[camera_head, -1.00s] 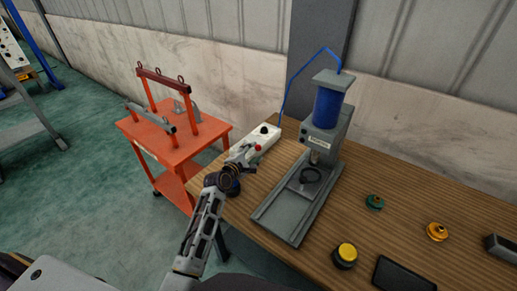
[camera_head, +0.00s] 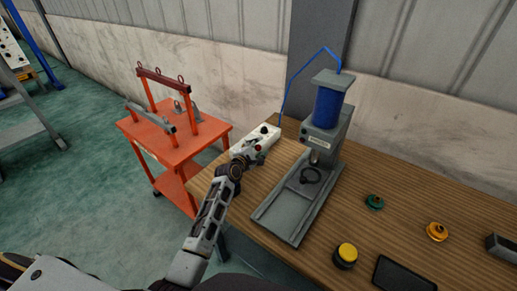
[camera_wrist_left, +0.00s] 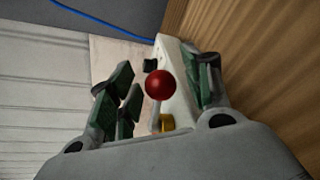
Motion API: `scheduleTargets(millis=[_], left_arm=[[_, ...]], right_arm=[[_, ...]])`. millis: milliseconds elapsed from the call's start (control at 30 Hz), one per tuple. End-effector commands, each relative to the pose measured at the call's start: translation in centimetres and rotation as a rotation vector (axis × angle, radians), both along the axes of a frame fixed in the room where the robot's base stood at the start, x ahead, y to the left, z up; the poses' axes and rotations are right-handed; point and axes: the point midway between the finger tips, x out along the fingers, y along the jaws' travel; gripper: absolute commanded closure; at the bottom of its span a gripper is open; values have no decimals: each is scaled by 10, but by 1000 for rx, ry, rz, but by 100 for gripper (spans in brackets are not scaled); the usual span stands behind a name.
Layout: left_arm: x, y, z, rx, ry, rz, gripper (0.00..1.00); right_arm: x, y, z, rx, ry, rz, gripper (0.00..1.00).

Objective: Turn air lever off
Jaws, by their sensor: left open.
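The air lever is a red ball knob (camera_wrist_left: 160,85) on a white control box (camera_head: 250,140) at the back left of the wooden table. In the left wrist view the white box (camera_wrist_left: 176,75) fills the space behind the knob, and a brass fitting (camera_wrist_left: 167,122) shows near it. My left gripper (camera_head: 256,157) is open, over the front of the box. In the left wrist view its fingers (camera_wrist_left: 165,82) stand on either side of the knob; contact cannot be told. In the head view the knob is partly hidden by the gripper. My right gripper is not in view.
A grey press with a blue cylinder (camera_head: 327,107) stands to the right of the box, joined by a blue hose (camera_head: 294,76). An orange cart (camera_head: 178,143) stands left of the table. A yellow-topped button (camera_head: 346,254) and green and orange parts lie right.

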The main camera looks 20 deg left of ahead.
Motion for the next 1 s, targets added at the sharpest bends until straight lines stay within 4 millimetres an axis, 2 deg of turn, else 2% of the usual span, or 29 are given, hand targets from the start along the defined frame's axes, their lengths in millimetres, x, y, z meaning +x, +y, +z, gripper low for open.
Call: scheduleTargets(millis=[133,500,1000], left_arm=[[0,0,0,0,0,0,52],[0,0,0,0,1,-1,100],[-2,2,-2,-1,1,-34,100]], right_arm=[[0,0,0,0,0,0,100],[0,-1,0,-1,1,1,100],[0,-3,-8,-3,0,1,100]])
